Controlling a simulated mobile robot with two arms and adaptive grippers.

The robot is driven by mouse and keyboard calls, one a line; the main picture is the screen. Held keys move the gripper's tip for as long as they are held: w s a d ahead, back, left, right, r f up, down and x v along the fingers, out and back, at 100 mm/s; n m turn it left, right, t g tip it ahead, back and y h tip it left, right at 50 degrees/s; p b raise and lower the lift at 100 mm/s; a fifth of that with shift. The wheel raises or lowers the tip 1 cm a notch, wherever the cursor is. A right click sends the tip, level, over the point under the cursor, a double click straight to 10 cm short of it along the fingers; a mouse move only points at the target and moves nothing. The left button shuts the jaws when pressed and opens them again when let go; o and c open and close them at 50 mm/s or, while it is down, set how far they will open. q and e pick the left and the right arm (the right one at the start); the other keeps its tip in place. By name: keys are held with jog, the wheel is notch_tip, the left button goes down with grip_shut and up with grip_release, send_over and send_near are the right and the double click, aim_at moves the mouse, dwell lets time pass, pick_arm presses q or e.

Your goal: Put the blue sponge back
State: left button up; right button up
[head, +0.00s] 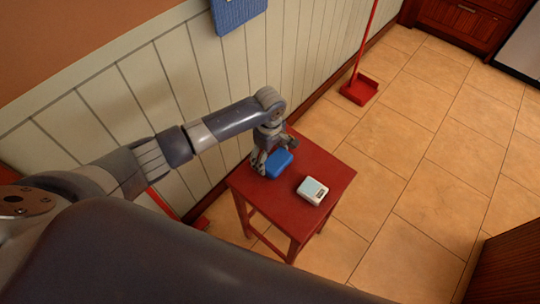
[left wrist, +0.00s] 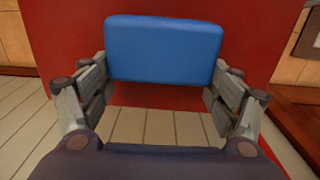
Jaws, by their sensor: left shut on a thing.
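The blue sponge (head: 279,164) is a small rounded block at the red stool (head: 323,169) on the wall side. My left gripper (head: 262,160) is shut on the sponge. In the left wrist view the sponge (left wrist: 163,50) sits between the two fingers of my left gripper (left wrist: 163,75), with the red stool top (left wrist: 70,40) behind it. I cannot tell whether the sponge touches the stool top. My right gripper is not in view.
A white boxy device (head: 312,190) lies on the stool, right of the sponge. A red dustpan (head: 359,89) with a long handle stands by the panelled wall (head: 150,85). A blue cloth (head: 236,12) hangs on the wall. The tiled floor (head: 420,150) at right is clear.

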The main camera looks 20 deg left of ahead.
pick_arm(q)
jog(key=shift+f, duration=0.2)
jog(key=o, duration=1.3)
jog(key=shift+o, duration=0.2)
notch_tip(320, 180, up, 12)
jog(key=p, duration=0.1)
